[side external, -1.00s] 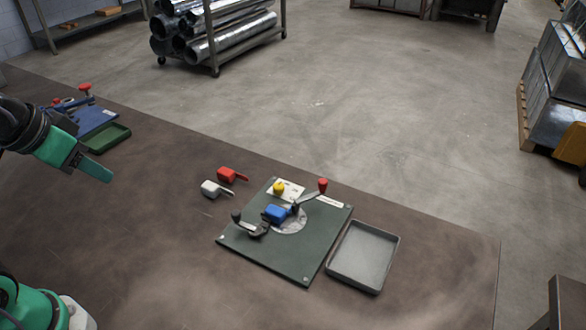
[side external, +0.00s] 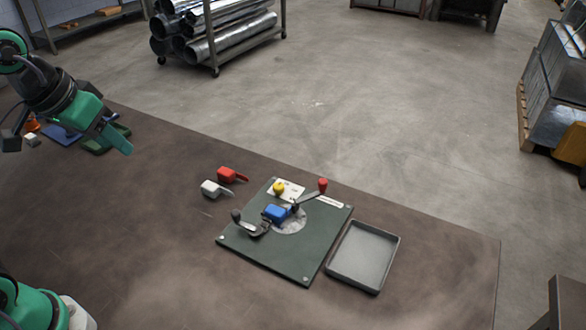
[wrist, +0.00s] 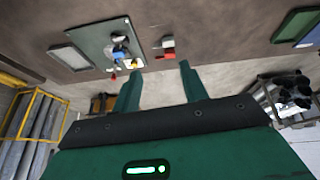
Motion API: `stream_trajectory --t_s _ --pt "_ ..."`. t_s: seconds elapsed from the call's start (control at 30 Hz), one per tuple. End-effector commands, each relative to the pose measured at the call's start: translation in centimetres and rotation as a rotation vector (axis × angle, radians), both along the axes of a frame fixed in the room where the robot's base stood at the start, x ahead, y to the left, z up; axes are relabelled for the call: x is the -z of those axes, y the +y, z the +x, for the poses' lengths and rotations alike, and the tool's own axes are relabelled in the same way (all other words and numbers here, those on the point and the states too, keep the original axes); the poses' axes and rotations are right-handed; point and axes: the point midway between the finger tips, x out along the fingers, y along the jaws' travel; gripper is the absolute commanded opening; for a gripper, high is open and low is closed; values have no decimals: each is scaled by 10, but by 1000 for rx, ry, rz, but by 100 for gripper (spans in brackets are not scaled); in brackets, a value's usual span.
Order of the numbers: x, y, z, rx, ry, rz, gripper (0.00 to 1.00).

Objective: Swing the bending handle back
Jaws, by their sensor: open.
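A dark green plate (side external: 265,252) lies on the brown bench and also shows in the wrist view (wrist: 92,32). On it, a lever with a red knob (side external: 322,185), which looks like the bending handle, slants from the round grey disc (side external: 291,226) towards the far right corner. A blue block (side external: 275,213) sits on the disc. A second lever with a black knob (side external: 237,216) is at the plate's left, and a yellow knob (side external: 278,188) at its back. My gripper (side external: 122,146) is raised at the left, open and empty, well away from the plate; its spread fingers show in the wrist view (wrist: 158,72).
A red clip-like piece (side external: 227,174) and a white one (side external: 210,188) lie left of the plate. A grey tray (side external: 331,270) stands at its right.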

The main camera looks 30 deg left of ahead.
Motion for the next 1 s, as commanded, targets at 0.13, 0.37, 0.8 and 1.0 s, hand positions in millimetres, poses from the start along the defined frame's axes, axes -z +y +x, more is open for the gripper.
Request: stream_trajectory --t_s 0.13,0.37,0.8,1.0 --pt "-12 -11 30 -25 35 -23 43" --pt "-25 -29 75 -70 85 -54 43" --pt "-22 -77 162 -160 182 -95 43" --pt "-10 -104 198 -205 224 -107 43"
